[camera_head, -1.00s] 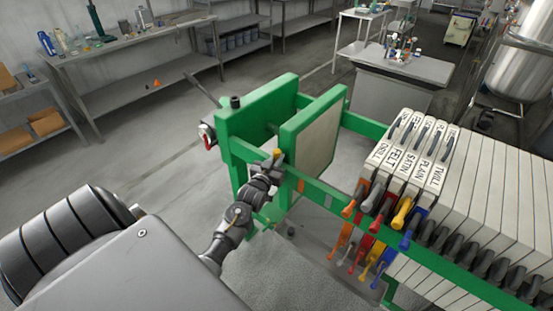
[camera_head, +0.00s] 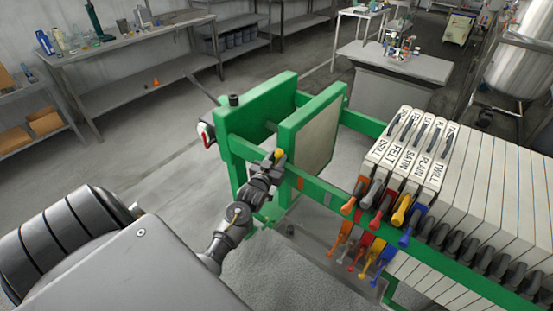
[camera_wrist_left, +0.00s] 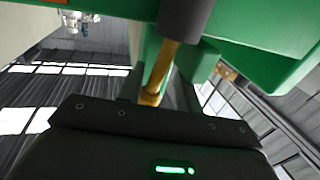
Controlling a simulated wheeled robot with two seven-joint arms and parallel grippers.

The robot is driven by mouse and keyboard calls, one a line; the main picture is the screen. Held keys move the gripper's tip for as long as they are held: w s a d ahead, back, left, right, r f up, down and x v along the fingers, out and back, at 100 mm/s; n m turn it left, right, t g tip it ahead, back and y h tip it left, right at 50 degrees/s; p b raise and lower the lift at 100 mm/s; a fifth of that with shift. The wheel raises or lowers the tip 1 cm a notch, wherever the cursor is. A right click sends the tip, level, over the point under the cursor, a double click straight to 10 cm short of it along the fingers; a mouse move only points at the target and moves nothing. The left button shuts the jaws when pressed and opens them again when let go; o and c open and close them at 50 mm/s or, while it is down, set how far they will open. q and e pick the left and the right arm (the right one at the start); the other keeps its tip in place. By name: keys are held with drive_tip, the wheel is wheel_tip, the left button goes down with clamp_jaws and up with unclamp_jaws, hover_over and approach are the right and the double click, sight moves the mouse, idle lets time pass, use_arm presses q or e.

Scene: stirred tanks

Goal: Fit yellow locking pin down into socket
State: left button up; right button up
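The yellow locking pin (camera_head: 280,154) shows as a small yellow tip at the end of my left gripper (camera_head: 272,160), beside the green frame's rail. In the left wrist view, a yellow rod (camera_wrist_left: 163,70) stands tilted in front of the dark gripper body, with a dark grey cylinder (camera_wrist_left: 188,18) at its upper end. The fingers do not show clearly, so I cannot tell whether they are closed on the pin. I cannot make out the socket or whether the pin is in it. My right gripper is not in view.
The green press frame (camera_head: 318,184) stands around the gripper, with an upright plate (camera_head: 320,130) close behind. White labelled plates (camera_head: 405,160) with coloured handles stand to the right. A grey bench (camera_head: 395,70) is farther back. Floor at the left is open.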

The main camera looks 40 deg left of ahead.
use_arm(q)
drive_tip(key=shift+s+a+f, duration=0.1)
drive_tip(key=shift+s+f, duration=0.05)
drive_tip(key=shift+f, duration=0.15)
drive_tip(key=shift+s+f, duration=0.1)
drive_tip(key=shift+s, duration=0.1)
drive_tip(key=b+v, duration=0.2)
drive_tip(key=v, duration=0.8)
drive_tip(key=shift+r, duration=0.4)
drive_tip(key=shift+c, duration=0.4)
